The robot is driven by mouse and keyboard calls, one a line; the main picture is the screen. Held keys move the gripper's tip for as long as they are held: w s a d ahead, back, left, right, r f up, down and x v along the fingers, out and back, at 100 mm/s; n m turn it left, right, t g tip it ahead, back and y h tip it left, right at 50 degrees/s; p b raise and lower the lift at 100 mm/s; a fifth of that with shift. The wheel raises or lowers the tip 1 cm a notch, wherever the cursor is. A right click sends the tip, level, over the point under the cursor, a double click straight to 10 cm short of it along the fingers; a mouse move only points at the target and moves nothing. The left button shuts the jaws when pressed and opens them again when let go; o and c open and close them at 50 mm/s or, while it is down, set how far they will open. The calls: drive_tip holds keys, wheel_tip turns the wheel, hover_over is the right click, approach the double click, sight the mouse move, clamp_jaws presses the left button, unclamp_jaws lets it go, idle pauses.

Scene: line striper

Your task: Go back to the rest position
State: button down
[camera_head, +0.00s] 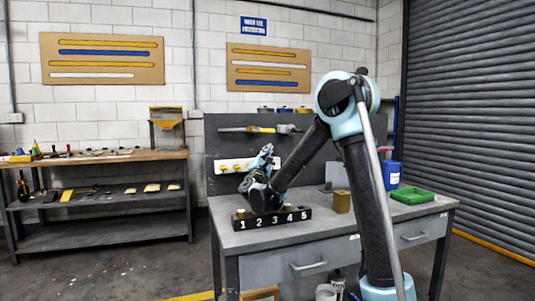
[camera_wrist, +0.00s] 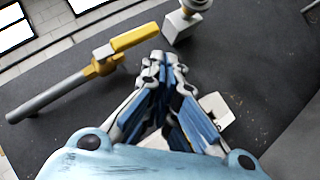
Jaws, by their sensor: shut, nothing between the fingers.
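My gripper (camera_head: 265,158) is at the end of my bent arm, above the left part of the grey workbench (camera_head: 340,232), in front of the dark back panel. In the wrist view my gripper (camera_wrist: 163,62) shows with its fingertips together and nothing between them. A black block with the numbers 1 to 5 (camera_head: 271,220) stands on the bench below my gripper. A small brass-coloured piece stands at its left end; my wrist hides part of the block's middle.
A yellow-handled tool (camera_wrist: 85,75) hangs on the back panel. A tan block (camera_head: 341,202), a green tray (camera_head: 412,196) and a blue container (camera_head: 390,174) stand at the bench's right. A wooden-topped side bench (camera_head: 95,158) is at left. Open floor lies between the benches.

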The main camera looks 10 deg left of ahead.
drive_tip(key=s+d+f+m+g+h, duration=0.2)
drive_tip(key=d+m+g+h, duration=0.5)
drive_tip(key=d, duration=1.4)
drive_tip(key=s+d+f+m+g, duration=0.35)
drive_tip(key=s+d+f, duration=0.2)
drive_tip(key=d, duration=0.35)
drive_tip(key=s+d+f+m+g, duration=0.35)
drive_tip(key=s+d, duration=0.25)
drive_tip(key=d, duration=0.3)
drive_tip(key=s+d+f+m+g+y, duration=0.2)
drive_tip(key=s+f+m+g, duration=0.1)
drive_tip(key=s+f, duration=0.4)
drive_tip(key=s+d+f+m+g+y, duration=0.25)
drive_tip(key=s+f, duration=0.25)
drive_tip(key=s, duration=0.4)
drive_tip(key=s+a+f+m+g+y, duration=0.1)
drive_tip(key=s+a+f+m+y, duration=0.1)
drive_tip(key=s+f, duration=0.3)
drive_tip(key=s+a+f+m+g+y, duration=0.1)
drive_tip(key=s+a+f+m+y, duration=0.1)
drive_tip(key=s, duration=0.7)
wheel_tip(320, 180, down, 3)
drive_tip(key=a+y, duration=0.1)
drive_tip(key=a, duration=0.1)
drive_tip(key=shift+s+a, duration=0.15)
drive_tip(key=shift+a, duration=0.25)
